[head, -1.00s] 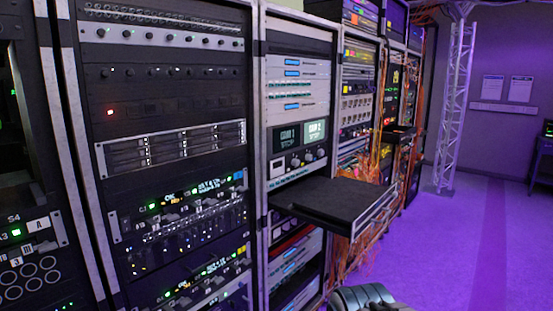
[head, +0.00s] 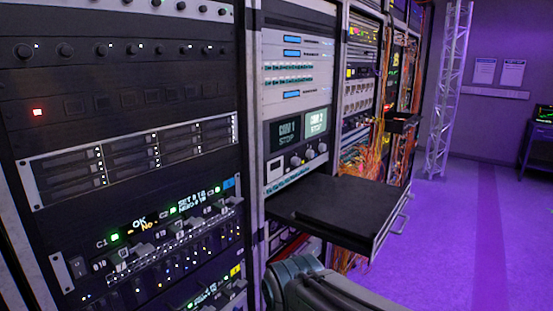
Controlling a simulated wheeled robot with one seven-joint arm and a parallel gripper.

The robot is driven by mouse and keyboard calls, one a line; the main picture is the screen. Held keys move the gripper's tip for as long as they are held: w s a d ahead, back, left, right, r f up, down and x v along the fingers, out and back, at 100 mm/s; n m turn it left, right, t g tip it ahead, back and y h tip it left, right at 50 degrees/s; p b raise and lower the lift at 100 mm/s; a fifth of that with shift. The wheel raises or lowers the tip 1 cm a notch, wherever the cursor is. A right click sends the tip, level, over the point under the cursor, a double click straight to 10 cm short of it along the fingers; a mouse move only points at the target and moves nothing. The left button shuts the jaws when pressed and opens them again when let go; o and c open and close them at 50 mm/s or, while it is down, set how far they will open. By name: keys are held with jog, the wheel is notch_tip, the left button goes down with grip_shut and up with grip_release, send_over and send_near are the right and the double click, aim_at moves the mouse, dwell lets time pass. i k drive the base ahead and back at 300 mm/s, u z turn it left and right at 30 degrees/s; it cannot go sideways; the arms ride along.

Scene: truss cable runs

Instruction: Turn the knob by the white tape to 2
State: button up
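Several dark knobs (head: 103,49) run in a row along a panel at the upper left in the head view. More small knobs (head: 309,154) sit beneath two screens, marked CAM 1 and CAM 2 with STOP, on the middle rack. A small white patch (head: 275,168) is left of these knobs; I cannot tell whether it is tape. I cannot read any knob's setting or pick out one marked 2. Part of my arm shows at the bottom centre, in front of the middle rack. My gripper is not in view.
A black pull-out shelf (head: 335,208) with a metal handle juts from the middle rack below the screens. Orange cables (head: 358,163) hang beyond it. A lattice truss (head: 447,90) stands further back. The purple-lit floor (head: 455,250) at the right is clear.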

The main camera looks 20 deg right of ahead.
aim_at(295, 161)
jog(key=z, duration=0.5)
jog(key=i, duration=1.1)
jog(key=z, duration=0.2)
